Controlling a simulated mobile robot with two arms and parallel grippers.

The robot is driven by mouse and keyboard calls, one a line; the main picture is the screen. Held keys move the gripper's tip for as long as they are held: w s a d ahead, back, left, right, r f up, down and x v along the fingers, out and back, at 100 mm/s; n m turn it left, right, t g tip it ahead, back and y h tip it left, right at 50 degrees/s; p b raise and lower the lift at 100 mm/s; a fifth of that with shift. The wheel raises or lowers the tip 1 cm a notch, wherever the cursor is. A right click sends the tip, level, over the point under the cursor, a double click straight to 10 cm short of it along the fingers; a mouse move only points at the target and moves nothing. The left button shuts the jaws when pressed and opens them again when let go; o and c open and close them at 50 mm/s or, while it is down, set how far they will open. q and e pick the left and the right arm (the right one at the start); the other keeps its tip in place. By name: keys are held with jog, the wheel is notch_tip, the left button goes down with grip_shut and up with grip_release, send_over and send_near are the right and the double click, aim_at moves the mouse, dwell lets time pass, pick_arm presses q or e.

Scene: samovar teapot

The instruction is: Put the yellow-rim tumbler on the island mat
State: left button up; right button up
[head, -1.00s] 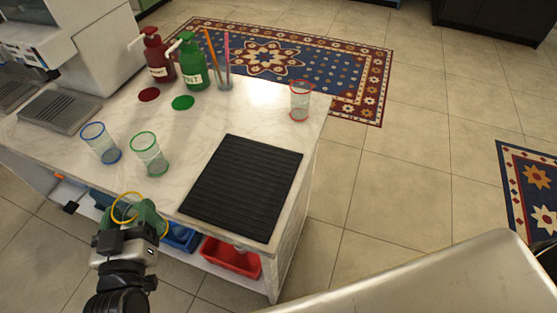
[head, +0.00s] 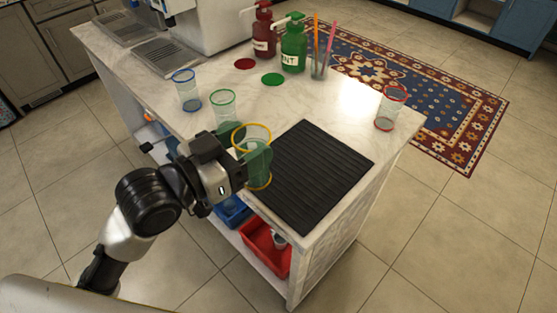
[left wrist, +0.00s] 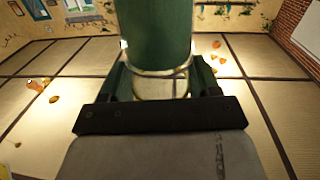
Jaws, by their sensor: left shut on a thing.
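The yellow-rim tumbler (head: 258,178) is clear, with a yellow rim at the top and a yellow ring at its base. My left gripper (head: 247,153) is shut around its side and holds it roughly upright at the island's front edge. The green fingers hide part of its wall. The black ribbed island mat (head: 315,180) lies on the white top, just right of the tumbler. Whether the tumbler overlaps the mat's edge in height or depth is unclear. In the left wrist view the tumbler (left wrist: 160,86) sits between the fingers. My right gripper is not in view.
A green-rim tumbler (head: 223,108) and a blue-rim tumbler (head: 187,92) stand left of the mat. A red-rim tumbler (head: 391,108) stands at the right edge. Bottles (head: 293,48) and a straw holder (head: 319,68) stand behind. The mat is bare.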

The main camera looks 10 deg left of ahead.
pick_arm(q)
jog(key=shift+w+d+f+p, duration=0.15)
jog(key=shift+w+f+p, duration=0.15)
jog(key=shift+w, duration=0.25)
jog(key=shift+w+d+f+p, duration=0.1)
jog(key=shift+w+f+p, duration=0.1)
jog(key=shift+w+f, duration=0.25)
jog(key=shift+w+d+f+b, duration=0.1)
jog(key=shift+w+d+f, duration=0.3)
jog(key=shift+w+f, duration=0.85)
jog(key=shift+w+d+f+b, duration=0.1)
jog(key=shift+w+d+f, duration=0.25)
jog(key=shift+w+f, duration=0.9)
jog(key=shift+w+d+f+b, duration=0.1)
jog(key=shift+w+d+f, duration=0.3)
jog(key=shift+w+f, duration=0.85)
jog(key=shift+s+f, duration=0.3)
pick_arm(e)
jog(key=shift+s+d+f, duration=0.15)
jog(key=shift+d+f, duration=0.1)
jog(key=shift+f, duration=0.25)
pick_arm(q)
jog(key=shift+f, duration=0.2)
jog(key=o, duration=0.9)
jog(key=shift+o, duration=0.2)
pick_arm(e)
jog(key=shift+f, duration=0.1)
